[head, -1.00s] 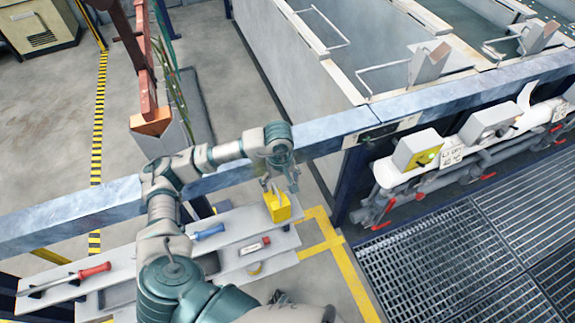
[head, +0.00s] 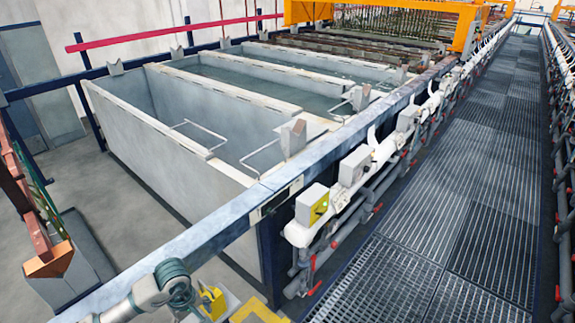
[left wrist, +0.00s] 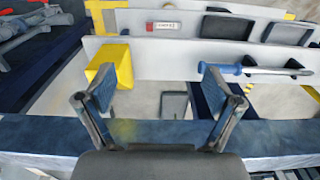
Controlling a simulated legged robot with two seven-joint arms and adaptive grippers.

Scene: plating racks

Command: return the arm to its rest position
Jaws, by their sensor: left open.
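My left arm comes in at the bottom left of the head view, its wrist bent down beside a yellow box (head: 213,300). The gripper end is partly cut off there. In the left wrist view my left gripper (left wrist: 160,100) has its fingers wide apart with nothing between them. The yellow box (left wrist: 112,58) stands at the shelf beyond the left finger, which overlaps it in the picture; I cannot tell whether they touch. My right gripper is in neither view.
A blue rail (head: 215,222) runs past my arm, before grey tanks (head: 165,160). Pipes and white boxes (head: 355,165) line its right side, beside a grated walkway (head: 430,215). The left wrist view shows a grey shelf (left wrist: 170,62), a blue-handled tool (left wrist: 222,68) and a red-and-white item (left wrist: 162,26).

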